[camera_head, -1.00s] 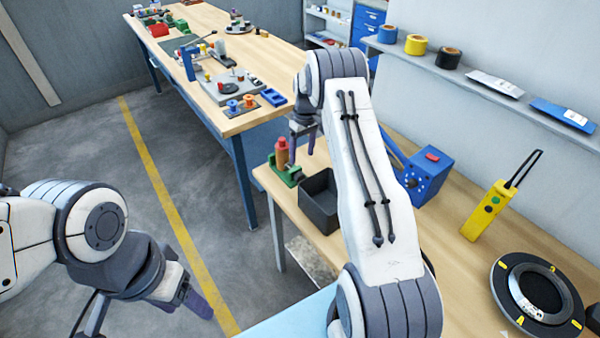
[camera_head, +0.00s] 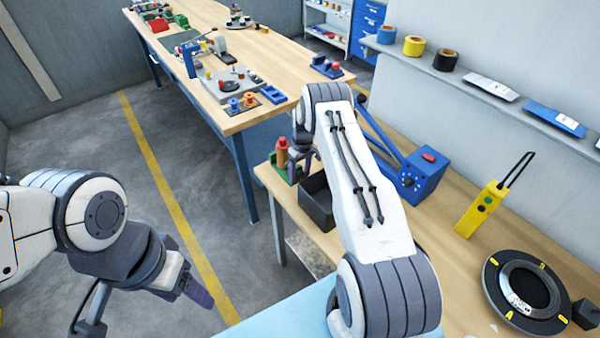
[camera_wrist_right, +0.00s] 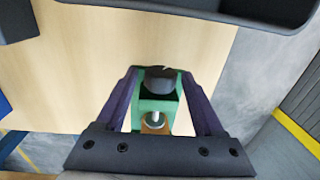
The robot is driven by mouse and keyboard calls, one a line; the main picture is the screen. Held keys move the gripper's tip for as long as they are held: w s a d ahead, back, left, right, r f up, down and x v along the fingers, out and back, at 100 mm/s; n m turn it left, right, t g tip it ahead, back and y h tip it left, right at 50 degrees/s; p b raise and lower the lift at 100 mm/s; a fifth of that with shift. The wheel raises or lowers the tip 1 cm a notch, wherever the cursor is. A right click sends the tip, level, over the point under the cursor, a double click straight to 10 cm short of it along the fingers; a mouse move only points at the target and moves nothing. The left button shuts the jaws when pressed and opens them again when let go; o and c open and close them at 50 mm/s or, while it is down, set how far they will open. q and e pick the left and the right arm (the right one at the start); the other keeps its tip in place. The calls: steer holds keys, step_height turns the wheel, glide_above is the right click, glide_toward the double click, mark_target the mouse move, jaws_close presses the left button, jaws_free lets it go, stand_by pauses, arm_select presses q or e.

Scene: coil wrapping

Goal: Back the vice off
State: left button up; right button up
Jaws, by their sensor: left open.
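The green vice (camera_head: 292,174) stands at the near left corner of the wooden bench, with an orange-brown cylinder with a red top (camera_head: 282,155) at it. In the right wrist view the green vice (camera_wrist_right: 142,104) shows a black knob (camera_wrist_right: 159,79), a silver screw and part of an orange piece. My right gripper (camera_wrist_right: 160,72) is open, its two dark fingers on either side of the knob and the vice. Whether they touch is unclear. In the head view my right gripper (camera_head: 302,158) is low beside the vice, partly behind my arm. My left gripper (camera_head: 203,296) is open and empty over the floor.
A black open bin (camera_head: 318,205) stands close to the vice. A blue box with a red button (camera_head: 420,176), a yellow remote (camera_head: 480,210) and a black ring fixture (camera_head: 497,282) are further right. A second bench (camera_head: 270,62) holds several parts.

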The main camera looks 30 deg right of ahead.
jaws_close()
steer(key=shift+a+f+h+b, duration=0.1)
steer(key=shift+a+h+b, duration=0.1)
steer(key=shift+h+b, duration=0.75)
steer(key=shift+h, duration=0.55)
steer(key=shift+t, duration=0.3)
steer(key=shift+o, duration=1.6)
jaws_free()
steer(key=shift+r, duration=0.2)
step_height(320, 180, up, 10)
steer(key=a+b, duration=0.1)
steer(key=b, duration=0.2)
steer(key=shift+s+a+b, duration=0.15)
steer(key=shift+a+b, duration=0.15)
steer(key=shift+a, duration=0.1)
steer(key=shift+r, duration=0.15)
